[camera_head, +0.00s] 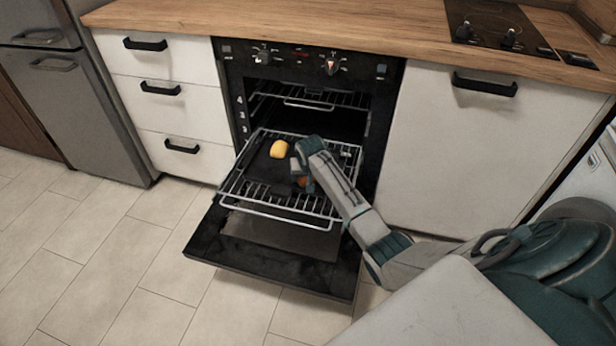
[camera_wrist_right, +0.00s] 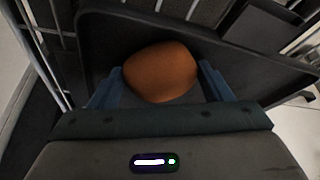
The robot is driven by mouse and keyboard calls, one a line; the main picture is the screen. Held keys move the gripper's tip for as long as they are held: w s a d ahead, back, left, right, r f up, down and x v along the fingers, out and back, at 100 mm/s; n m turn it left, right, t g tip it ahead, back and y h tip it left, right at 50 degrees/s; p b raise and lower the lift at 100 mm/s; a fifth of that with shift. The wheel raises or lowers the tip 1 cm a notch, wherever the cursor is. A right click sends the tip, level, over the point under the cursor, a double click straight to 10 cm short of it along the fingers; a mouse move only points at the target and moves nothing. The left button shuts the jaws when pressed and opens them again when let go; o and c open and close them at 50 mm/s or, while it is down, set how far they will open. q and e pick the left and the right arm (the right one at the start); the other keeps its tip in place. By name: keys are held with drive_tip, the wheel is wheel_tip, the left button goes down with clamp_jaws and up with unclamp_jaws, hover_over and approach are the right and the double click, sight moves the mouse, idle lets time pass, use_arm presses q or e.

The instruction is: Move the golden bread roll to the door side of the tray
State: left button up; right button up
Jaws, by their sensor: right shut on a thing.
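The golden bread roll (camera_wrist_right: 160,72) looks orange-brown and sits between the two blue fingers of my right gripper (camera_wrist_right: 160,85) in the right wrist view. The gripper is shut on it. In the head view only a small part of the roll (camera_head: 304,182) shows beneath my right gripper (camera_head: 300,172). The dark tray (camera_head: 258,170) lies under it on the pulled-out rack; its raised rim (camera_wrist_right: 95,40) shows in the wrist view. I cannot tell whether the roll touches the tray. A yellow rounded item (camera_head: 279,149) lies apart on the tray's far part. My left gripper is not in view.
The oven door (camera_head: 270,262) is folded down towards me below the wire rack (camera_head: 285,208). Another rack (camera_head: 315,97) is inside the oven. White drawers (camera_head: 170,108) stand at left and a white cabinet front (camera_head: 460,150) at right.

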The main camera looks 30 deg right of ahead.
drive_tip(key=o, duration=1)
drive_tip(key=p+v, duration=0.3)
drive_tip(key=v, duration=0.8)
drive_tip(key=s+a+f+n+t+y, duration=0.15)
drive_tip(key=s+a, duration=0.25)
drive_tip(key=s, duration=0.5)
drive_tip(key=s+a+f+n, duration=0.2)
drive_tip(key=s+a, duration=0.3)
drive_tip(key=s, duration=0.3)
drive_tip(key=s+a+f+n, duration=0.15)
drive_tip(key=s+a, duration=0.25)
drive_tip(key=s, duration=0.5)
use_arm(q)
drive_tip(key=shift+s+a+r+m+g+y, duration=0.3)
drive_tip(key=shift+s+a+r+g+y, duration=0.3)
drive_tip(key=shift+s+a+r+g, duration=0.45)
use_arm(e)
drive_tip(key=shift+n+t+y, duration=0.35)
drive_tip(key=shift+n+y, duration=0.1)
drive_tip(key=shift+n, duration=0.25)
drive_tip(key=s+a+r, duration=0.1)
drive_tip(key=s, duration=0.2)
drive_tip(key=s+r, duration=0.2)
drive_tip(key=s, duration=0.1)
drive_tip(key=s+a+r, duration=0.1)
drive_tip(key=s, duration=0.2)
drive_tip(key=shift+s+a+r, duration=0.35)
drive_tip(key=shift+s, duration=0.05)
